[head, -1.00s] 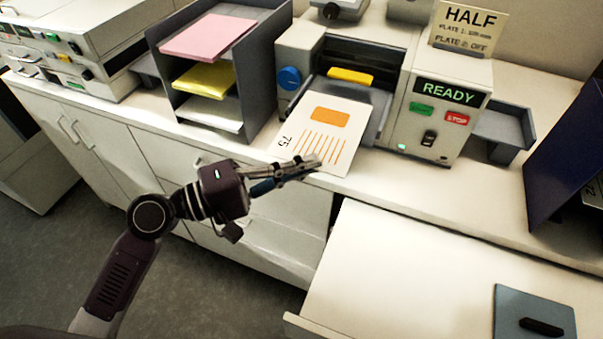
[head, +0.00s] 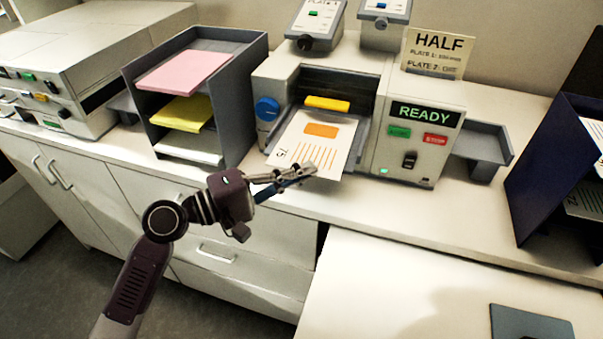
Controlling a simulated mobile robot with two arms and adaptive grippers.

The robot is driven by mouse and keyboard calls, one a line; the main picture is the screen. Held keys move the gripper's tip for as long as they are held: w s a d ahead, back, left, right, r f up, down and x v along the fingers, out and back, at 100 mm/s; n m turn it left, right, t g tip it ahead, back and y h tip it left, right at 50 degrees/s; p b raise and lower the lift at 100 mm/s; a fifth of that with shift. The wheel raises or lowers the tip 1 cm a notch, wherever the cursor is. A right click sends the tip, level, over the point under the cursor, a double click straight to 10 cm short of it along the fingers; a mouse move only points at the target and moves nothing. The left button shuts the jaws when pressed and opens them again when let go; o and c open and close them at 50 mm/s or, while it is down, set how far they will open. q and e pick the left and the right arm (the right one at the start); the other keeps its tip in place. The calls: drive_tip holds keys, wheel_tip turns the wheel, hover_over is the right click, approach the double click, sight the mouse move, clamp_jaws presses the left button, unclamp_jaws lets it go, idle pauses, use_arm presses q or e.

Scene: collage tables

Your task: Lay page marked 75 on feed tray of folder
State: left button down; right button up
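The page marked 75 (head: 313,148), white with an orange block and orange lines, lies over the feed tray at the front of the folder (head: 420,100). Its far edge is near the folder's mouth and its near edge sticks out towards me. Little of the feed tray (head: 362,138) shows beside the page; I cannot tell whether the page rests flat on it. My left gripper (head: 308,171) comes from the left, with its fingertips closed on the page's near edge. My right gripper is not in view.
The folder's display reads READY, above a green button and a red STOP button (head: 436,141). A sorter (head: 240,130) with pink, yellow and white paper stands to the left. An output tray (head: 480,145) and a dark blue stand (head: 535,180) are on the right.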

use_arm(q)
drive_tip(key=c, duration=2.1)
unclamp_jaws()
drive_tip(key=v, duration=1.2)
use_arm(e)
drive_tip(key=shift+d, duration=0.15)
